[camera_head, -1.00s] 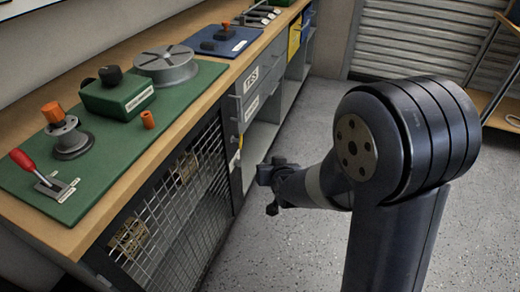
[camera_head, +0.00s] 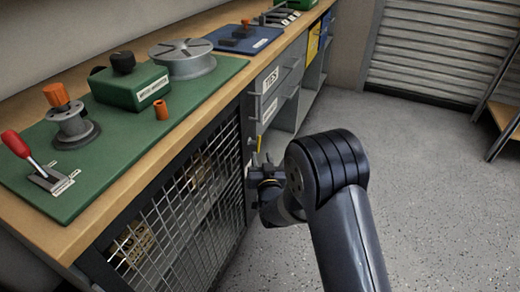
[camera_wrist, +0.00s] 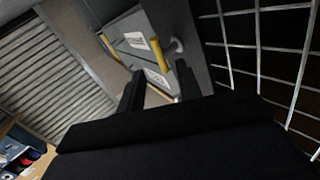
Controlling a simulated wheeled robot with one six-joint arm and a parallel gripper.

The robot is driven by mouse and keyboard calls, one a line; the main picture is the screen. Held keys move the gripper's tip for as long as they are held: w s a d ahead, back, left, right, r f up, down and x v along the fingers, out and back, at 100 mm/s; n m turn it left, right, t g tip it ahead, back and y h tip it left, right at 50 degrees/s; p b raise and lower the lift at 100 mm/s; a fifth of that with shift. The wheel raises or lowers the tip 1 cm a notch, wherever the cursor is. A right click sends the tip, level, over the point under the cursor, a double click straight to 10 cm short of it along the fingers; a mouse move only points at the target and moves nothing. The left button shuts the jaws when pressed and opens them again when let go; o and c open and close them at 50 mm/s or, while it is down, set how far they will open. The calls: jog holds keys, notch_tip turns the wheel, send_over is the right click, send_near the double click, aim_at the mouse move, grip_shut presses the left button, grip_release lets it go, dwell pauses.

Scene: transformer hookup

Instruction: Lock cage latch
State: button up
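The cage (camera_head: 172,222) is a dark-framed wire mesh door under the workbench, and it looks shut. A small yellow bar (camera_head: 259,146) shows by the cage's right edge in the head view. In the wrist view a yellow bar (camera_wrist: 158,56) stands beside a grey round knob (camera_wrist: 176,46); these look like the latch, but I cannot tell its setting. My gripper (camera_head: 262,172) is close to the cage's right edge, just below the yellow bar. In the wrist view my gripper (camera_wrist: 157,82) has its two dark fingers apart, with the yellow bar beyond the gap. I see no contact.
The workbench (camera_head: 90,240) carries a green mat with a red-handled lever (camera_head: 28,155) and other fixtures above the cage. Labelled grey drawers (camera_head: 272,90) lie beyond the latch. The grey floor (camera_head: 420,200) to the right is clear.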

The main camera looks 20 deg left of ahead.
aim_at(259, 146)
jog(key=shift+b+x, duration=0.4)
jog(key=shift+x, duration=2.55)
jog(key=shift+c, duration=0.3)
grip_shut()
